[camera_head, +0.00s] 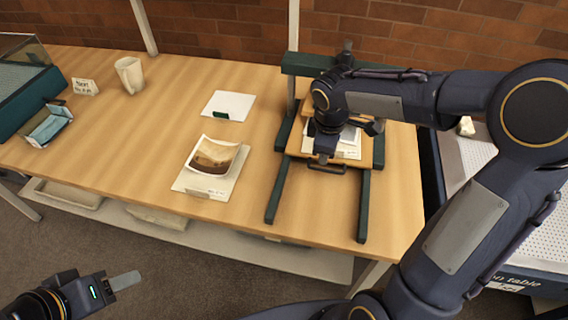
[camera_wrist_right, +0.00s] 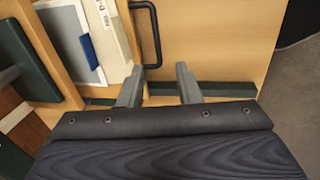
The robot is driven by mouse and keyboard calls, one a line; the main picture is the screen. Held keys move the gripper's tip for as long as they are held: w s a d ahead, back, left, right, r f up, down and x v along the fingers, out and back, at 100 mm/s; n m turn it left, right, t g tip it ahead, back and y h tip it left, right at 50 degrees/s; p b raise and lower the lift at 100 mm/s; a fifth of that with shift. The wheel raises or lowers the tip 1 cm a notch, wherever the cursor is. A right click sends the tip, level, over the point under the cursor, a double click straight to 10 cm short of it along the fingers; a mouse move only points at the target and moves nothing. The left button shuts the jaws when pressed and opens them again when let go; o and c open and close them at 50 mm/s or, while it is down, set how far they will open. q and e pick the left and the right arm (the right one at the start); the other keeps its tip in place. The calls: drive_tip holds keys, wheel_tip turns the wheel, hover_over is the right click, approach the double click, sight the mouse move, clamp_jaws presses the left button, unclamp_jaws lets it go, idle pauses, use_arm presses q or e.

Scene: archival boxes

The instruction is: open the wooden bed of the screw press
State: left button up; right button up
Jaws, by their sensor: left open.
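The screw press has a dark green frame (camera_head: 307,64) at the back and two green rails reaching forward. Its wooden bed (camera_head: 378,152) lies between the rails, with papers on it, partly hidden by my right arm. A black bar handle (camera_head: 327,169) is on the bed's front edge; it also shows in the right wrist view (camera_wrist_right: 157,30). My right gripper (camera_head: 323,158) points down over the bed by the handle. In the right wrist view its fingers (camera_wrist_right: 159,82) are apart and empty, with the handle just beyond them. My left gripper (camera_head: 125,281) is open and empty, low at the left.
A curled brown photograph (camera_head: 213,157) lies on a white sheet left of the press. A perforated-top table (camera_head: 475,160) stands at the right.

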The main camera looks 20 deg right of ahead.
drive_tip(key=f, duration=0.2)
drive_tip(key=w+f, duration=0.1)
drive_tip(key=f, duration=0.2)
drive_tip(key=w+f, duration=0.1)
drive_tip(key=f, duration=0.2)
drive_tip(key=shift+w+d+f, duration=0.1)
drive_tip(key=shift+d, duration=0.05)
clamp_jaws()
